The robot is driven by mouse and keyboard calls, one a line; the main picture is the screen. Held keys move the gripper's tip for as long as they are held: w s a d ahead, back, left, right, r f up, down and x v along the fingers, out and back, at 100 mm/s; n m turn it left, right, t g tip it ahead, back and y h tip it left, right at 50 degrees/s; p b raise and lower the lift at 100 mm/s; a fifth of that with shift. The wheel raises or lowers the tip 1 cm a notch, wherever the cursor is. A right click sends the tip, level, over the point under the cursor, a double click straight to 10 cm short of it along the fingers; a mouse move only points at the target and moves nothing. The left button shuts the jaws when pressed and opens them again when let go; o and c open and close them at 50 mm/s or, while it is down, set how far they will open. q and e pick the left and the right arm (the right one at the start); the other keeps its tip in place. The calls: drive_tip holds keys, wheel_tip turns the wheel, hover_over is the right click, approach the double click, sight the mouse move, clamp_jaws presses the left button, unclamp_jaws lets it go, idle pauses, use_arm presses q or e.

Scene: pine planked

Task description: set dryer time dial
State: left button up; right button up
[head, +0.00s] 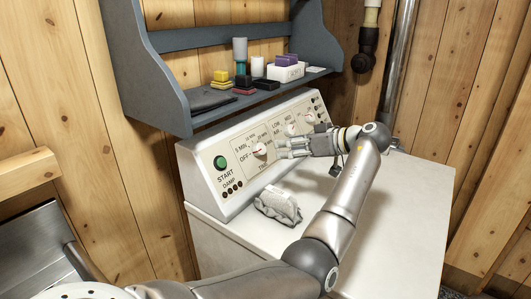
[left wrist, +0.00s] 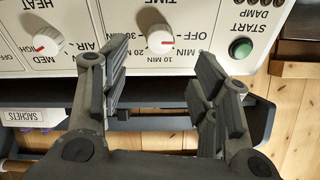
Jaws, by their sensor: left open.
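The dryer's sloping control panel (head: 222,187) carries the time dial (head: 259,149), a white knob beside the OFF and minute marks. In the left wrist view, the picture is upside down and the time dial (left wrist: 160,42) shows a red mark on the side toward OFF. My left gripper (head: 281,149) is just right of the dial in the head view. In the left wrist view, its open fingers (left wrist: 163,68) lie either side of the dial's line, with a gap to the knob and nothing between them. My right gripper is out of view.
A green START button (head: 220,162) is left of the dial; the heat dial (left wrist: 48,40) is on its other side. A grey cloth (head: 278,207) lies on the white dryer top (head: 395,215). A blue-grey shelf (head: 215,116) with small items hangs above the panel.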

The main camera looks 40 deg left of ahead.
sight(262, 149)
use_arm(q)
drive_tip(key=p+x, duration=0.2)
drive_tip(key=x, duration=0.7)
drive_tip(key=shift+c, duration=0.5)
drive_tip(key=c, duration=0.9)
drive_tip(key=shift+c, duration=0.2)
